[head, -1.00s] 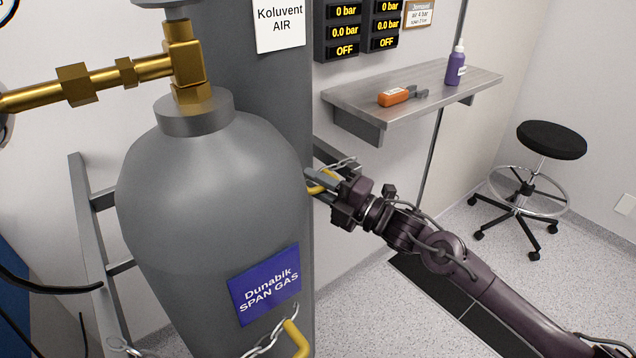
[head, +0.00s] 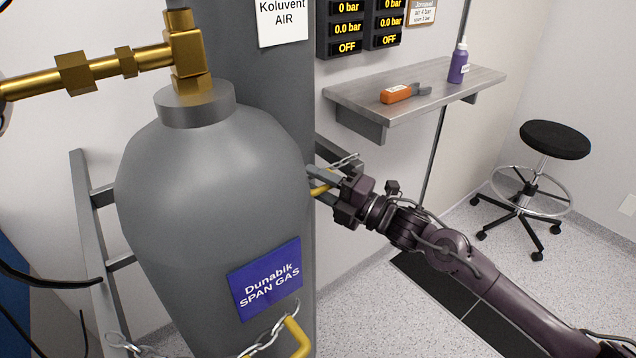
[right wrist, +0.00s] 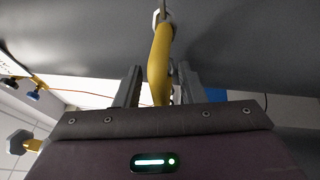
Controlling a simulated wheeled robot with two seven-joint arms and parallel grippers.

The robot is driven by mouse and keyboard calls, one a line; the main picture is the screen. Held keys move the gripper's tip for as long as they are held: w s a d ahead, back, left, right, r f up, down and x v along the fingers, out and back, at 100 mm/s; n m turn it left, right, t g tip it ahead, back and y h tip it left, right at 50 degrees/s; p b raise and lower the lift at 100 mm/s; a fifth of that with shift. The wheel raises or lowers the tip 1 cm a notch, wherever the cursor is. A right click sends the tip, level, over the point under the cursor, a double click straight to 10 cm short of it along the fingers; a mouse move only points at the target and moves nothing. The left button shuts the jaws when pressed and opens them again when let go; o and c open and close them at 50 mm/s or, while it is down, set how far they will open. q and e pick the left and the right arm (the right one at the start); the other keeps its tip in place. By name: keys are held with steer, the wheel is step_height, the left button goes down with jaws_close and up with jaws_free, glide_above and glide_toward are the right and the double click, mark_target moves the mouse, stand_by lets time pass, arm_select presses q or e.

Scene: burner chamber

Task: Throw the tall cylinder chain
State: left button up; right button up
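The tall dark grey cylinder (head: 265,95) with the "Koluvent AIR" label stands behind the nearer "Dunabik SPAN GAS" cylinder (head: 205,185). Its chain (head: 343,161) shows at its right side, by the wall rail. A yellow hook (head: 318,190) is beside it. My right gripper (head: 320,182) is at this hook. In the right wrist view, the yellow hook (right wrist: 160,60) runs between the two fingers (right wrist: 158,85), with narrow gaps showing beside it, so the fingers look open around it. Its far end meets a metal piece at the grey surface. My left gripper is out of view.
The nearer cylinder has its own chain (head: 262,340) and yellow hook (head: 297,337). A brass fitting (head: 185,50) tops it. A wall shelf (head: 420,90) holds an orange tool (head: 398,93) and a purple bottle (head: 458,64). A black stool (head: 553,140) stands at right on open floor.

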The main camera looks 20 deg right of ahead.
steer(key=shift+f, duration=0.1)
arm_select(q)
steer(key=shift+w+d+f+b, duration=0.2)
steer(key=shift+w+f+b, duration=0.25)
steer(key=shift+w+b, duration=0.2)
arm_select(e)
steer(key=v, duration=0.7)
steer(key=shift+s+d, duration=0.25)
steer(key=shift+s, duration=0.05)
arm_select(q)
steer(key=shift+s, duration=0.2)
